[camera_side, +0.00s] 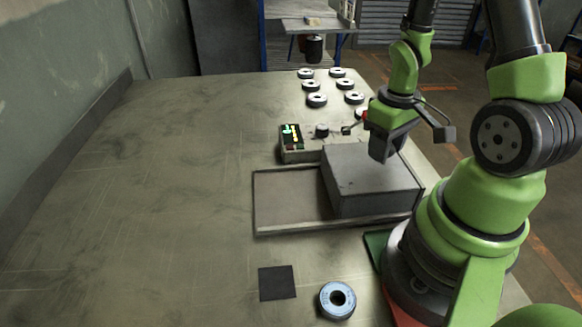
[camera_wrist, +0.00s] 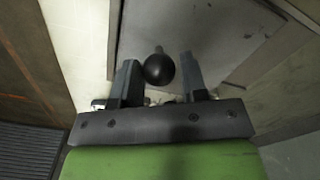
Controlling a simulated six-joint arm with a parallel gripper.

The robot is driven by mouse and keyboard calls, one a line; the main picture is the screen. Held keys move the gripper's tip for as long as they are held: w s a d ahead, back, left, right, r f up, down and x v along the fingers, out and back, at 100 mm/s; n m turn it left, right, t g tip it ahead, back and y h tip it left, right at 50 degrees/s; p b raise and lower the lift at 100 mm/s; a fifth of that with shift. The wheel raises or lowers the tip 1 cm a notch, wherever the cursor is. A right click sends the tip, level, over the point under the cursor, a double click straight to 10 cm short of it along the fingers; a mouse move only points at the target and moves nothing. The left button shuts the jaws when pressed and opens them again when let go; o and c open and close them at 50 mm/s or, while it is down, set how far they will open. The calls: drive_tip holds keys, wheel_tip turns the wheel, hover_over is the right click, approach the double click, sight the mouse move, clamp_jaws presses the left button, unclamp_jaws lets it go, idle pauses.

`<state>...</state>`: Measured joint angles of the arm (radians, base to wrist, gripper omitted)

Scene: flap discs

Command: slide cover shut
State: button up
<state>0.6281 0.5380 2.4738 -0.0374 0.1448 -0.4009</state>
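The cover is a grey box-shaped hood (camera_side: 365,178) over the right part of a shallow framed tray (camera_side: 290,194); the tray's left part is uncovered. My gripper (camera_side: 383,152) points down at the cover's top, toward its far right side. In the wrist view, a round black knob (camera_wrist: 158,68) shows between the two fingers of my gripper (camera_wrist: 160,80), with the grey cover surface (camera_wrist: 205,35) beyond. The fingers stand apart, with a narrow gap visible at the right finger. In the side view the gripper hides the knob, and I cannot tell whether the fingers touch it.
Several flap discs (camera_side: 317,100) lie at the back. A bluish disc (camera_side: 337,300) and a dark square pad (camera_side: 278,283) lie in front. The table's left side (camera_side: 150,190) is clear.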

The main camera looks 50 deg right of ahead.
drive_tip(key=shift+o, duration=1.4)
drive_tip(key=shift+a+r, duration=0.1)
drive_tip(key=shift+r, duration=3.9)
drive_tip(key=shift+w+a+r, duration=0.1)
drive_tip(key=shift+a+r, duration=0.05)
drive_tip(key=shift+r, duration=0.1)
drive_tip(key=s+a+r+m+t+y, duration=0.1)
drive_tip(key=s+a+r+t+y, duration=0.1)
drive_tip(key=a+r+t, duration=0.5)
drive_tip(key=a+r, duration=0.6)
drive_tip(key=a, duration=0.1)
drive_tip(key=shift+s+a, duration=0.15)
drive_tip(key=shift+s, duration=0.05)
